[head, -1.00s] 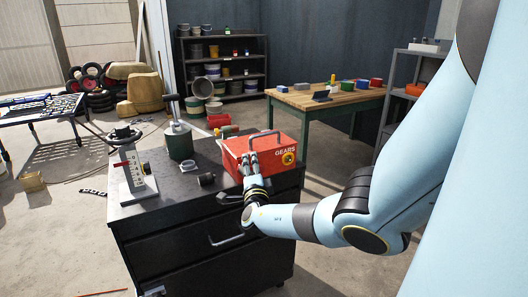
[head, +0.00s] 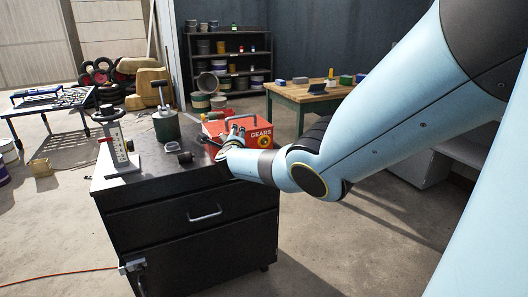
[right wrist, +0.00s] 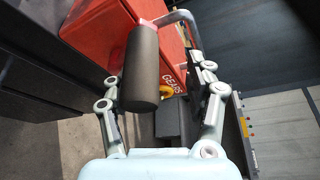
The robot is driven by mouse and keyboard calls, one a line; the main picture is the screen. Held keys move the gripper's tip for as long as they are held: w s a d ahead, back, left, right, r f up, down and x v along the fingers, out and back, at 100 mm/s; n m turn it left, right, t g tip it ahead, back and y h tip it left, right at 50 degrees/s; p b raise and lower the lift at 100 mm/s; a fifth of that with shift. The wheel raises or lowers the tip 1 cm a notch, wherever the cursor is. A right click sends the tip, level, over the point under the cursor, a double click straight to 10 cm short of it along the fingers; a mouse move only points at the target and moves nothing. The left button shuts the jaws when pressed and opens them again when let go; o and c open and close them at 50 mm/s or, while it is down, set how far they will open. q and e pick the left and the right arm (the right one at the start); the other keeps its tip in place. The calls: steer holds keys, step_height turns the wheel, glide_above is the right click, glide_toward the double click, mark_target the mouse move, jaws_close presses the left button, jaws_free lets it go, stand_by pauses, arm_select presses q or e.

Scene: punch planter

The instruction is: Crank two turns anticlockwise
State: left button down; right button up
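A red box (head: 238,130) lettered GEARS stands on the black cabinet, with a grey carrying handle on top and a yellow round part on its front. In the right wrist view the red box (right wrist: 105,30) is close ahead. A dark cylindrical grip (right wrist: 142,68), which looks like a crank handle, shows between the finger lines there; how it joins the box is hidden. My right gripper (head: 236,131) is in front of the box's left part. Its fingers (right wrist: 160,98) are spread apart in the wrist view, with no clear contact on the grip. My left gripper is out of view.
The black cabinet (head: 205,192) carries a scaled stand (head: 117,145), a green canister (head: 166,127) with a T-handle and a small dark cylinder (head: 185,157). A wooden-topped table (head: 300,97) stands behind. Floor is clear right of the cabinet.

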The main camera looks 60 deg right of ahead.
steer(key=s+d+f+m+t+y, duration=0.1)
steer(key=s+d+f+m+y, duration=0.1)
steer(key=d+m+y, duration=0.3)
steer(key=shift+s+d+f+m+y+p, duration=0.35)
steer(key=shift+s+m, duration=0.45)
steer(key=shift+m, duration=1.3)
steer(key=shift+r, duration=0.1)
steer(key=a+p+v, duration=0.1)
steer(key=p+v, duration=0.7)
steer(key=v, duration=0.4)
steer(key=shift+a+f, duration=0.25)
steer(key=shift+f, duration=0.1)
steer(key=shift+w, duration=0.2)
